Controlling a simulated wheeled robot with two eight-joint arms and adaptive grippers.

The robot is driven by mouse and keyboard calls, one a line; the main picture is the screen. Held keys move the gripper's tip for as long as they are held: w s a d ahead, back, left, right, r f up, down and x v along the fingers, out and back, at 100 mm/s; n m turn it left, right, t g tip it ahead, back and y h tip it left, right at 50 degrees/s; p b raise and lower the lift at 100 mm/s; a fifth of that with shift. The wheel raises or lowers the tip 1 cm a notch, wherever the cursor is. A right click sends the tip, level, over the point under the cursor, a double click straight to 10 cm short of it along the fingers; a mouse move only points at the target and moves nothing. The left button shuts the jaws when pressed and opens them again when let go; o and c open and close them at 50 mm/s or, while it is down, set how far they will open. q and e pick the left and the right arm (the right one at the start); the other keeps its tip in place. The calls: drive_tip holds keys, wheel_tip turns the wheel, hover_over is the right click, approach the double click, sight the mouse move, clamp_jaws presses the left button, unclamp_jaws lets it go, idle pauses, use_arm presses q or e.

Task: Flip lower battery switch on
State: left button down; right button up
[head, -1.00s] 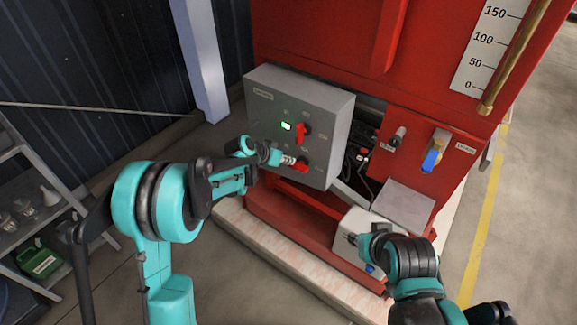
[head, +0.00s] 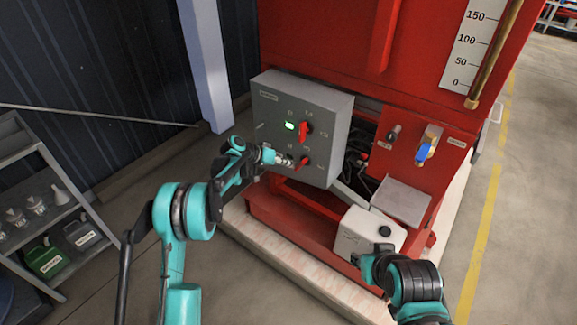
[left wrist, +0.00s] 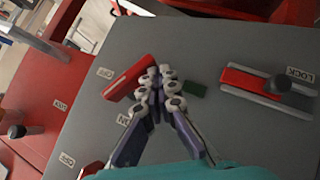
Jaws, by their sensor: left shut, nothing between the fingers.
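The lower battery switch, a red handle (head: 303,162), is on the front of the grey control panel (head: 333,112). It slants up to the right in the head view, and the left wrist view shows its red handle (left wrist: 130,77) between ON and OFF labels. My left gripper (head: 287,160) is shut and empty, with its fingertips (left wrist: 160,76) right beside the handle; I cannot tell if they touch. A dark green, unlit lamp (left wrist: 195,89) is beside the fingertips. My right gripper (head: 361,260) is low by a white container (head: 366,232); its fingers are unclear.
The upper red switch (head: 304,129) is close above, beside a lit green lamp (head: 290,126). A red LOCK handle (left wrist: 258,84) with a dark knob is near my fingers. A blue-handled valve (head: 425,152) is on the red housing. A shelf (head: 38,190) stands at left.

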use_arm(q)
drive_tip(key=shift+d+f, duration=0.1)
drive_tip(key=shift+f, duration=0.6)
drive_tip(key=shift+r, duration=0.1)
drive_tip(key=shift+r+p, duration=0.3)
drive_tip(key=shift+r, duration=0.45)
